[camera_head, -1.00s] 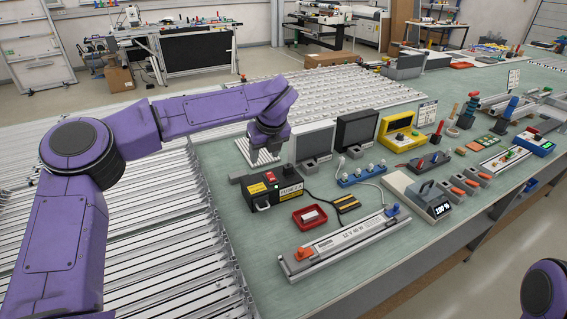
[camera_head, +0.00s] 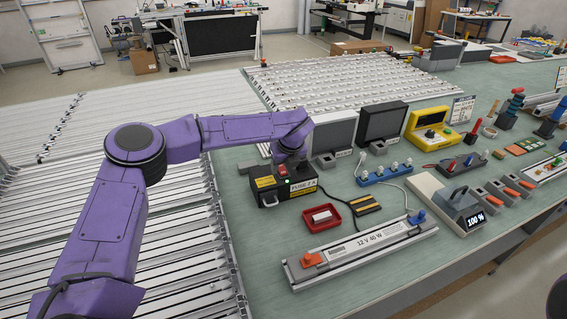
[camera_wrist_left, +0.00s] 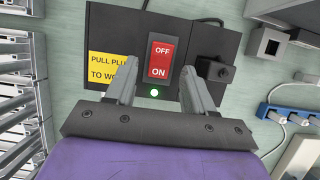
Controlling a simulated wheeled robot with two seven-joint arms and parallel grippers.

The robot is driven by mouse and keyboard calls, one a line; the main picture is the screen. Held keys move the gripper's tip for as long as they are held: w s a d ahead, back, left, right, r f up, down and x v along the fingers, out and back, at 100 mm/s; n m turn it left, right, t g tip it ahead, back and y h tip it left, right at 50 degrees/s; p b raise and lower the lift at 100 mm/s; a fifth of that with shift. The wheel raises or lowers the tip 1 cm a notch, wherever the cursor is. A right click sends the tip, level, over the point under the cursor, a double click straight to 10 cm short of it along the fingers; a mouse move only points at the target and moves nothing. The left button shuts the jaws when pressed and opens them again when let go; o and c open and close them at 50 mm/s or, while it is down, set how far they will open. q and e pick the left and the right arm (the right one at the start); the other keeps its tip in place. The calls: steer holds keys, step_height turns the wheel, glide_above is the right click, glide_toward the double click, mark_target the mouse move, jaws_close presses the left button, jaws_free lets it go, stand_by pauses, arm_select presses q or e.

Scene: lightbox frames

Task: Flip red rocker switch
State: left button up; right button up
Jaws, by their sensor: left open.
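The red rocker switch (camera_wrist_left: 160,60) sits on a black fuse box (camera_head: 268,192), with OFF at its far end and ON at its near end in the left wrist view. I cannot tell which end is pressed in. A small green lamp (camera_wrist_left: 154,93) glows just below the switch. In the head view the switch (camera_head: 282,170) is partly hidden by my wrist. My left gripper (camera_wrist_left: 160,66) is open and empty, its two fingers on either side of the switch's lower part, apparently above the panel. Contact cannot be told. My right gripper is out of view.
A yellow label (camera_wrist_left: 108,68) and a black knob (camera_wrist_left: 222,73) flank the switch. A red tray (camera_head: 322,218), a blue socket strip (camera_head: 384,175) and a long lamp bar (camera_head: 362,250) lie near the box. Free green tabletop (camera_head: 250,232) shows in front.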

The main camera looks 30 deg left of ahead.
arm_select(q)
steer(key=shift+w+a+f, duration=0.15)
steer(key=shift+a+f, duration=0.05)
steer(key=shift+f, duration=0.4)
jaws_close()
steer(key=shift+w+a+r+g+h+p, duration=0.25)
steer(key=shift+g+h+p, duration=0.05)
steer(key=shift+g+h, duration=0.5)
steer(key=shift+w+a+g+h+p, duration=0.15)
steer(key=shift+g+h+p, duration=0.2)
steer(key=shift+g+h, duration=0.6)
jaws_free()
